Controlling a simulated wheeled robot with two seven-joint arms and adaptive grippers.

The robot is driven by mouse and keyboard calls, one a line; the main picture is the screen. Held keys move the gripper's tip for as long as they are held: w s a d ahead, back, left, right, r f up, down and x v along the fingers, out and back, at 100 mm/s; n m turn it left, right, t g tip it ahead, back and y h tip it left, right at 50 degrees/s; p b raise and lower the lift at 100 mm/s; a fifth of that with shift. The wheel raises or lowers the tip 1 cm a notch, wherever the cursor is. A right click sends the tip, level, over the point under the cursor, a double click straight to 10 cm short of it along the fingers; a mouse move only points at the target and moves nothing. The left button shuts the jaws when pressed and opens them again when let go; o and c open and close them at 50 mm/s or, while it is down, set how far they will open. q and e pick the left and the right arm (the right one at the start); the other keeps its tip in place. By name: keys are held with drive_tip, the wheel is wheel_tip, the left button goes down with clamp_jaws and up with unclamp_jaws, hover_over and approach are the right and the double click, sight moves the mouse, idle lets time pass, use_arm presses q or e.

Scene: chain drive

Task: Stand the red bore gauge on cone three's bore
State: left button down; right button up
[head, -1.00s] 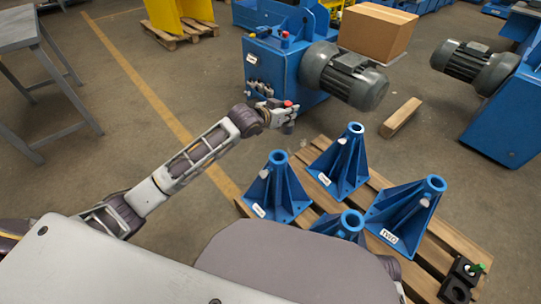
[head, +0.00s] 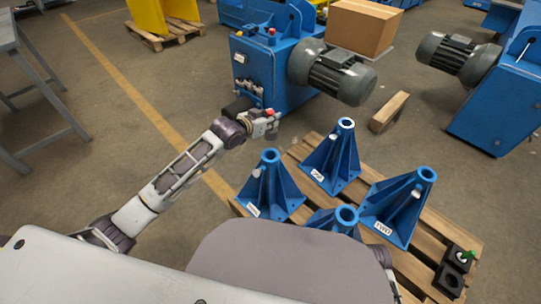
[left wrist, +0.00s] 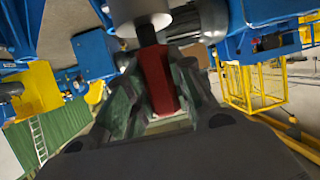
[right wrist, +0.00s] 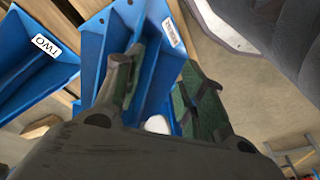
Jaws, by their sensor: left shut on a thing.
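My left gripper (head: 264,124) is shut on the red bore gauge (head: 270,112), in the air beyond the cones and before the blue machine. In the left wrist view the gauge's red grip (left wrist: 158,78) sits between the fingers, with a dark neck and a grey cylinder (left wrist: 140,14) past them. Several blue cones stand on a pallet: left (head: 268,190), back (head: 335,160), right (head: 395,212), labelled TWO, and front (head: 335,221), partly hidden by my body. The other labels are too small to read surely. My right gripper (right wrist: 158,78) is open in front of a blue cone (right wrist: 138,45).
A blue machine with a grey motor (head: 335,72) stands behind the cones. A wooden beam (head: 389,111) lies on the floor. Floor left of the pallet is clear.

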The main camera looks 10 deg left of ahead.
sight(267, 139)
use_arm(q)
drive_tip(key=shift+r, duration=0.1)
wheel_tip(267, 139, down, 5)
drive_tip(key=shift+f+b, duration=0.1)
drive_tip(key=shift+b, duration=0.75)
drive_tip(key=shift+f, duration=0.45)
use_arm(e)
drive_tip(key=r, duration=0.3)
drive_tip(key=shift+w+a+t, duration=0.25)
drive_tip(key=shift+a+t, duration=0.05)
use_arm(q)
drive_tip(key=shift+f, duration=0.1)
use_arm(e)
drive_tip(key=shift+s+f, duration=0.1)
drive_tip(key=shift+f, duration=0.1)
use_arm(q)
drive_tip(key=shift+f+b, duration=0.4)
drive_tip(key=shift+f, duration=0.25)
drive_tip(key=shift+f+b, duration=0.3)
drive_tip(key=shift+f, duration=0.85)
use_arm(e)
drive_tip(key=shift+a+r, duration=0.1)
drive_tip(key=shift+r, duration=0.95)
use_arm(q)
drive_tip(key=shift+f, duration=0.2)
use_arm(e)
drive_tip(key=shift+f, duration=0.3)
